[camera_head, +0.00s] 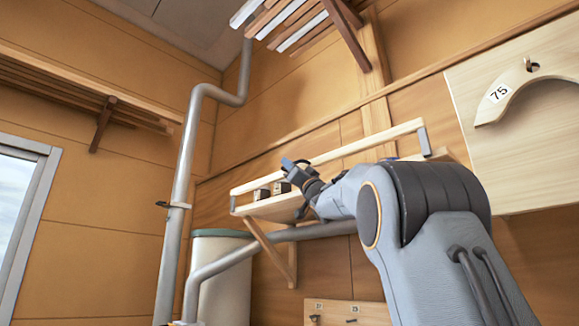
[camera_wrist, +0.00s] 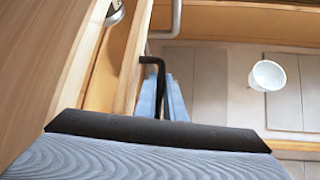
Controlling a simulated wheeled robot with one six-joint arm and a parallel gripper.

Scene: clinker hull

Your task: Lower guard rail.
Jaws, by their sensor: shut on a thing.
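The guard rail (camera_head: 372,143) is a long pale wooden bar along the front of a wall shelf (camera_head: 262,207). It stands above the shelf board, with a grey metal end arm (camera_head: 424,141) at its right and another at its left end. My gripper (camera_head: 293,167) meets the rail left of its middle and is shut on it; my arm hides part of the shelf and rail. In the wrist view, a wooden bar (camera_wrist: 130,75) runs beside a dark bent rod (camera_wrist: 152,66) and bluish finger parts. The exact contact is hard to see there.
Small dark boxes (camera_head: 272,190) sit on the shelf. Grey pipes (camera_head: 178,215) run beside and below it, near a pale bin (camera_head: 225,262). A board with hook and number 75 (camera_head: 520,100) is at right. A white round container (camera_wrist: 267,75) shows in the wrist view.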

